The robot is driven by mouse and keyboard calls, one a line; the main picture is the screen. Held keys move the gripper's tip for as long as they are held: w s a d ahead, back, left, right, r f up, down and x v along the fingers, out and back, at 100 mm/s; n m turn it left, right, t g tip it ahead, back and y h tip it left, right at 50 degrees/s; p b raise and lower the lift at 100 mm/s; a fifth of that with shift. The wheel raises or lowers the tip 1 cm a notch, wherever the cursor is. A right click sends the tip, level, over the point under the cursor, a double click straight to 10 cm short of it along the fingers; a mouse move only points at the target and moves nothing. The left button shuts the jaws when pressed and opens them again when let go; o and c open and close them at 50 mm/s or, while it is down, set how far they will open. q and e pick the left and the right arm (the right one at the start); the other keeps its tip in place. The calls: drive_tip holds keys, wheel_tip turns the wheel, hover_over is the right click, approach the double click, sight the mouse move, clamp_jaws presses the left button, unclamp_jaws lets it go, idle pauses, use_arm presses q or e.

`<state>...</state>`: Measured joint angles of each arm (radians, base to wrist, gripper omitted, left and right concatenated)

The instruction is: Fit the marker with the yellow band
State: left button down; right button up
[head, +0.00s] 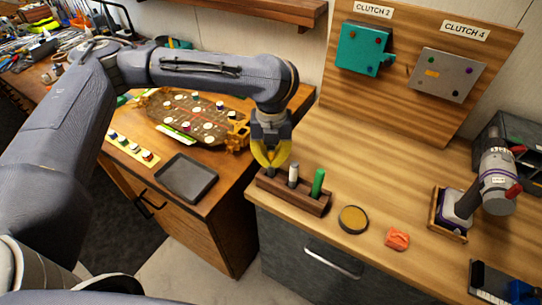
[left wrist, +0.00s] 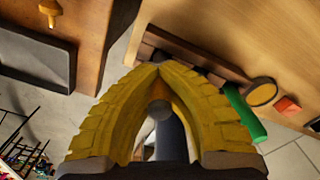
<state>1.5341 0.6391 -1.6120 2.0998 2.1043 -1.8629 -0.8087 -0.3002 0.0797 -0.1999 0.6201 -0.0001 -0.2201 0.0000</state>
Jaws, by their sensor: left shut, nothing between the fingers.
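My left gripper (head: 271,168) has yellow fingers and hangs over the left part of a dark wooden block (head: 310,202) at the bench's front edge. In the left wrist view its fingertips (left wrist: 159,67) meet with nothing held between them. In the block, a pale marker (head: 293,173) with a dark part stands just right of the fingers, and a green marker (head: 318,182) stands further right. The green marker also shows in the left wrist view (left wrist: 243,112). I cannot make out a yellow band on either marker. My right gripper is out of view.
A round tan-topped disc (head: 353,218) and an orange piece (head: 397,238) lie right of the block. A brown board (head: 185,118) with white spots, a yellow strip (head: 130,147) of small coloured pieces and a black tray (head: 187,178) are left. A grey tool (head: 495,180) stands right.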

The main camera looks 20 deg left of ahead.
use_arm(q)
drive_tip(key=shift+f, duration=0.9)
drive_tip(key=c, duration=2.2)
unclamp_jaws()
drive_tip(key=c, duration=1.5)
unclamp_jaws()
wheel_tip(320, 180, up, 12)
